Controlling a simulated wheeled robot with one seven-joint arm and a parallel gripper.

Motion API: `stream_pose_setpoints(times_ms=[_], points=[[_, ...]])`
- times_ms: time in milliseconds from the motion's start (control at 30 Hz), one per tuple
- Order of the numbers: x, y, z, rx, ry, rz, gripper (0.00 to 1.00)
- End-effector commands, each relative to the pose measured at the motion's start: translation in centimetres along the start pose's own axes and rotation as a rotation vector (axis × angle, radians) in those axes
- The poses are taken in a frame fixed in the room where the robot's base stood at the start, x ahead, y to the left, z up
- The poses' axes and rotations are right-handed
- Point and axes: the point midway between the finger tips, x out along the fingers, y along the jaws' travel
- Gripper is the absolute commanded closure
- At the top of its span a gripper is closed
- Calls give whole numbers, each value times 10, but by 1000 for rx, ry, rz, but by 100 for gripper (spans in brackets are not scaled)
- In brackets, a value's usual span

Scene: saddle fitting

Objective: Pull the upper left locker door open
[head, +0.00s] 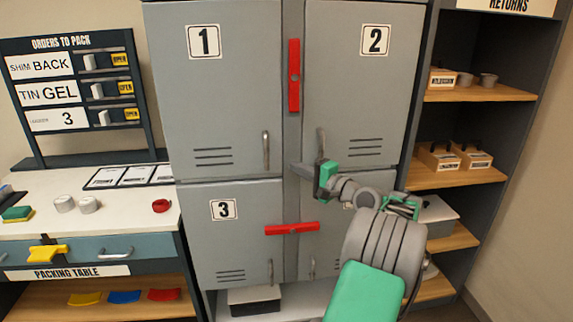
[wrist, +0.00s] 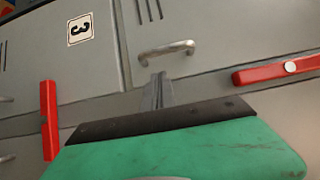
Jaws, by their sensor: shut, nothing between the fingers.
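The upper left locker door (head: 235,110), labelled 1, is shut flush in its frame. Its upright metal handle (head: 265,150) is near its lower right edge. In the wrist view, turned sideways, this handle (wrist: 167,49) is just beyond my fingertips. My gripper (head: 296,171) is shut and empty in front of the centre post, to the right of the handle and slightly lower. Its fingers (wrist: 157,88) point towards the handle but do not hold it; whether they touch is unclear. A red bar (head: 294,75) stands upright on the post between doors 1 and 2, clear of door 1's front.
A red bar (head: 292,228) lies across the post between the lower doors. Door 2's handle (head: 321,142) is close to my gripper. The packing table (head: 105,220) stands at the left, open shelves (head: 470,175) at the right. The front of door 1 is clear.

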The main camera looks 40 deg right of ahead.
Motion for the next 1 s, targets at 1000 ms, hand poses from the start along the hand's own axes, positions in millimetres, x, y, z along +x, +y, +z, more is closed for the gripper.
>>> stream_pose_setpoints(times_ms=[1000], points=[[87, 1, 1, -4, 10, 3, 100]])
